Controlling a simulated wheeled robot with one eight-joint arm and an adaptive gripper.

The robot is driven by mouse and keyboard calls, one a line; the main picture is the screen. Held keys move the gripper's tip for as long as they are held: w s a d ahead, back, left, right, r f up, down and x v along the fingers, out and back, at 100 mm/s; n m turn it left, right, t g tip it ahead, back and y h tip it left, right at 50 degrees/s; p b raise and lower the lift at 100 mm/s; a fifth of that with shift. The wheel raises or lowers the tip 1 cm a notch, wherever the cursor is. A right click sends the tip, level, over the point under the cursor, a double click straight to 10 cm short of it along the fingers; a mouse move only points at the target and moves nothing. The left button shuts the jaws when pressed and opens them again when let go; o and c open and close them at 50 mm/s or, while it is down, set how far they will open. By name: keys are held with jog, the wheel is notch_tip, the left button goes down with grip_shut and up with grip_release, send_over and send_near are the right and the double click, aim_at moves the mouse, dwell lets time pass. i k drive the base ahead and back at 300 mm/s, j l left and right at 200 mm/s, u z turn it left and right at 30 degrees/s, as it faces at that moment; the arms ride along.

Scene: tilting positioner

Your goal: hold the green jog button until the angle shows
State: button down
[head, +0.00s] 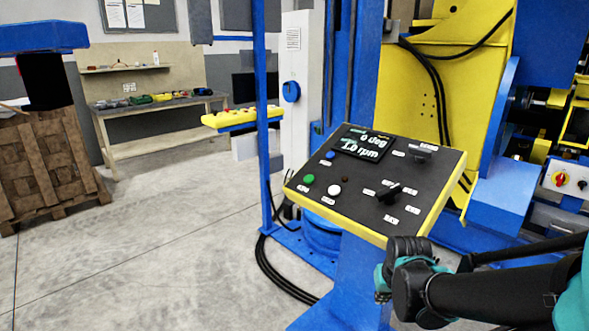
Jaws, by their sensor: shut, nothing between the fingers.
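The control panel (345,209) is a tilted dark face with a yellow edge on a blue stand. The green jog button (309,179) is on its left side and appears uncovered. The display (362,145) at the top of the panel reads 0 deg and 1.0 rpm. My gripper (408,246) is a dark shape at the end of my black and teal arm, by the panel's lower right edge. It is apart from the green button. Its fingers are hard to make out, but it looks shut and empty.
A blue button (330,155), a white button (334,190) and black knobs (389,192) share the panel. The yellow and blue positioner (430,95) stands behind. Cables (282,283) lie on the floor left of the stand. Floor (150,240) is open to the left.

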aim_at(308, 179)
jog(key=i+j+z, duration=0.1)
jog(key=j, duration=0.55)
jog(key=i+j+z, duration=0.1)
jog(key=j, duration=0.6)
